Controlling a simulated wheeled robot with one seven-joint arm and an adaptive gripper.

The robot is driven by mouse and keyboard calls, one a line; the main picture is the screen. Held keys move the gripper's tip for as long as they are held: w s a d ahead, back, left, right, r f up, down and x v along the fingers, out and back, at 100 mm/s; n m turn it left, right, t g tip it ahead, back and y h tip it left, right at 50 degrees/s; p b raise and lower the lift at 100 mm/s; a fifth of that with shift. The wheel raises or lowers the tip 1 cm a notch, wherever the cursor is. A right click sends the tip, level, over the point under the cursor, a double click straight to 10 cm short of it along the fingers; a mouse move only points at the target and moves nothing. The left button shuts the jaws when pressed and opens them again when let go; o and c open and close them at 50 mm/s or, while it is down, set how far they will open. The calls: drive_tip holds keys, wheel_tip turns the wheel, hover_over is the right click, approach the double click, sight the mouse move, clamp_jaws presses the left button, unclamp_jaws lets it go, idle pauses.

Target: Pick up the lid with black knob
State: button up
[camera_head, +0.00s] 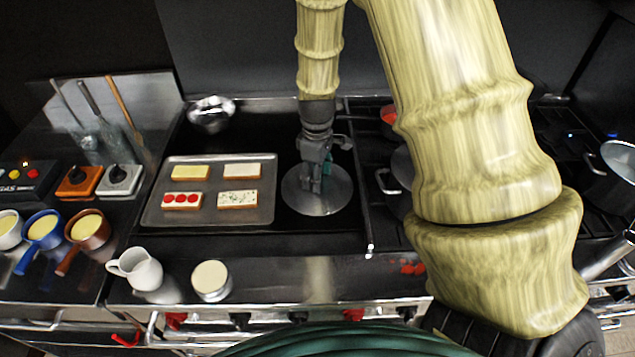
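A round silver lid (334,201) lies flat on the dark cooktop, right of the tray. My gripper (312,186) points down over the middle of the lid, with its fingertips at or just above the centre. The fingers cover the place where a knob would be, so I cannot see the black knob. I cannot tell whether the fingers are apart or closed on it.
A metal tray (153,217) with several topped bread slices is close on the lid's left. A steel bowl (211,114) stands behind it. A white jug (143,270) and a cream-filled cup (210,281) stand in front. Pots (620,162) and burners are right, partly behind my arm.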

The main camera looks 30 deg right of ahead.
drive_tip(key=shift+s+f, duration=0.15)
drive_tip(key=shift+s, duration=0.1)
drive_tip(key=shift+w+a+f, duration=0.1)
drive_tip(key=shift+w, duration=0.05)
drive_tip(key=shift+c, duration=0.5)
clamp_jaws()
